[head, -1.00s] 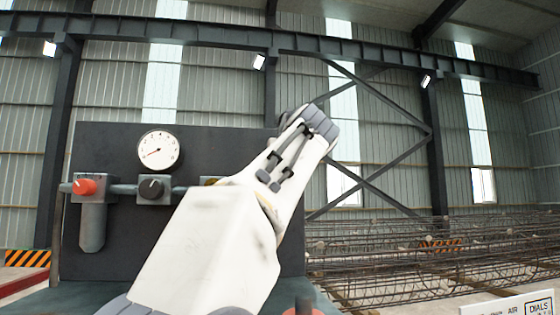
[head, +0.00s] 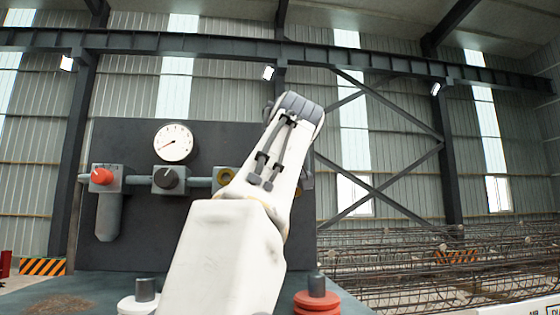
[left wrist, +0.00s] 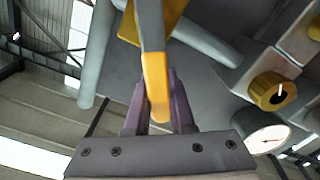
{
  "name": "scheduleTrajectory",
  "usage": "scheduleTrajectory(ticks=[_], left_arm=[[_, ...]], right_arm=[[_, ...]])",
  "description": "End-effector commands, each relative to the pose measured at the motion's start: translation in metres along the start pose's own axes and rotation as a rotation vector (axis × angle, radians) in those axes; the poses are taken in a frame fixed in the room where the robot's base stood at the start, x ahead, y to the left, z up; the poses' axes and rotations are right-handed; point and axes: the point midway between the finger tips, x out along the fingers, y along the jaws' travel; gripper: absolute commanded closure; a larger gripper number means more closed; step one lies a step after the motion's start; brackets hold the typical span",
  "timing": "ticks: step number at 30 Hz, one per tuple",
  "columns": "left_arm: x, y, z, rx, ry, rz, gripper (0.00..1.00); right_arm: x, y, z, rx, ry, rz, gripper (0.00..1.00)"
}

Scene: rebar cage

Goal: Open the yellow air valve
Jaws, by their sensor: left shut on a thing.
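In the left wrist view, the air valve has a yellow body (left wrist: 172,16) on a grey pipe. Its lever is grey with a yellow grip (left wrist: 156,82) at the end. My left gripper (left wrist: 158,98) has its dark purple fingers shut on this yellow grip, one finger on each side. In the head view my pale arm covers the gripper and most of the valve. My right gripper is in neither view.
A dark panel (head: 130,145) carries a white gauge (head: 174,142), a red knob (head: 102,176), a black knob (head: 168,178) and a part-hidden yellow knob (head: 224,177). The yellow knob also shows in the wrist view (left wrist: 270,91). A red button (head: 317,299) stands below. Rebar cages (head: 430,265) lie at right.

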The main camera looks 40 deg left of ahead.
Motion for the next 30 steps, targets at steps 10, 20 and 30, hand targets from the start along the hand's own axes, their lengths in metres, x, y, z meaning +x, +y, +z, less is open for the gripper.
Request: scheduleTrajectory(ticks=[10, 20, 30], left_arm=[[0.0001, -0.0056, 0.0001, -0.073, 0.0, -0.002, 1.0], [0.0001, -0.0054, 0.0, -0.074, 0.0, -0.001, 1.0], [0.0, -0.0052, 0.0002, -0.073, 0.0, -0.001, 0.47]], right_arm=[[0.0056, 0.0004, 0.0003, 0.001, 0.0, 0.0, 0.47], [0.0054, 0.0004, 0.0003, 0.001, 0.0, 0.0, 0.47], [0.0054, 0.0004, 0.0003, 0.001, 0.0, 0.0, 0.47]])
